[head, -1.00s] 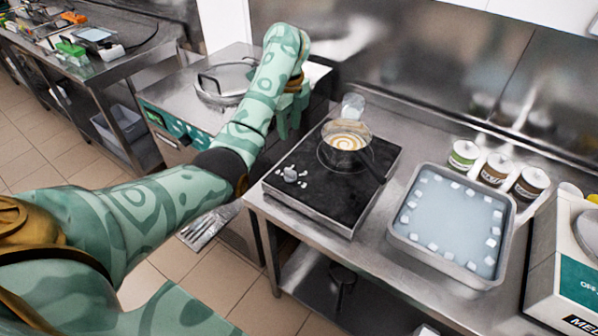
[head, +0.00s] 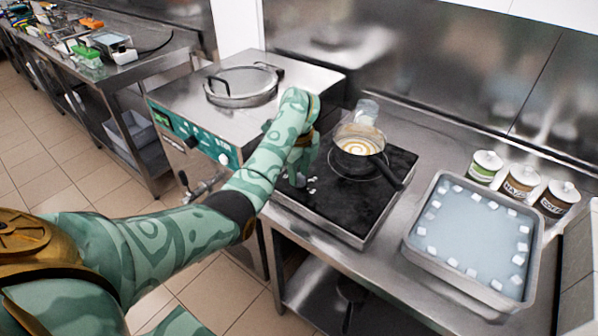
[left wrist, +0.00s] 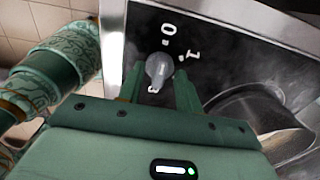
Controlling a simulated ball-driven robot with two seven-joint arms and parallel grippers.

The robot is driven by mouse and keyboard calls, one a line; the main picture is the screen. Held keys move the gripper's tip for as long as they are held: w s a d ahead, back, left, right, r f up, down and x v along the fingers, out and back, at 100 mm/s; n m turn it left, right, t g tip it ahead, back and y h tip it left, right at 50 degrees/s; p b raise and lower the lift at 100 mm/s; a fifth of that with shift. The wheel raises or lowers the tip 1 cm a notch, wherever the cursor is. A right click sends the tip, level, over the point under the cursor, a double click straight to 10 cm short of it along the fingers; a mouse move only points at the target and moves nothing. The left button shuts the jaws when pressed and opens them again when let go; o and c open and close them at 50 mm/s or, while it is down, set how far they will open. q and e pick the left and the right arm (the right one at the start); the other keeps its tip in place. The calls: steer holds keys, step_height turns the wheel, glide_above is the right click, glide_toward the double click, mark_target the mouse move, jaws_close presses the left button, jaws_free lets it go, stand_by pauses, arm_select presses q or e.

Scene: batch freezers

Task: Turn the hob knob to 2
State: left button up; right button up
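The hob (head: 350,205) is a black plate in a steel frame on the counter. Its grey knob (left wrist: 159,67) shows in the left wrist view, with a white 0 and a white 1 printed beyond it. In the head view the knob is mostly hidden behind my left gripper (head: 305,160). In the left wrist view the left gripper (left wrist: 160,82) has its two green fingers apart, one on each side of the knob, with gaps visible. My right gripper is out of view.
A dark saucepan (head: 360,150) with swirled contents stands on the hob, its handle toward the front right. A glass jug (head: 366,112) is behind it. A steel tray (head: 408,236) of water and ice cubes is at right. A machine with a round lid (head: 242,84) stands left.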

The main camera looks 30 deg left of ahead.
arm_select(q)
jaws_close()
steer(key=shift+r+m, duration=0.1)
steer(key=shift+m, duration=0.2)
steer(key=m+p, duration=0.2)
steer(key=m, duration=0.1)
steer(key=m+p, duration=0.2)
steer(key=m, duration=0.4)
steer(key=shift+m, duration=0.4)
steer(key=m+p, duration=0.1)
steer(key=m, duration=0.2)
steer(key=shift+m+p, duration=0.3)
steer(key=m+p, duration=0.1)
steer(key=m, duration=0.2)
steer(key=shift+m, duration=0.3)
steer(key=m+p, duration=0.2)
steer(key=m, duration=0.4)
steer(key=shift+m+p, duration=0.3)
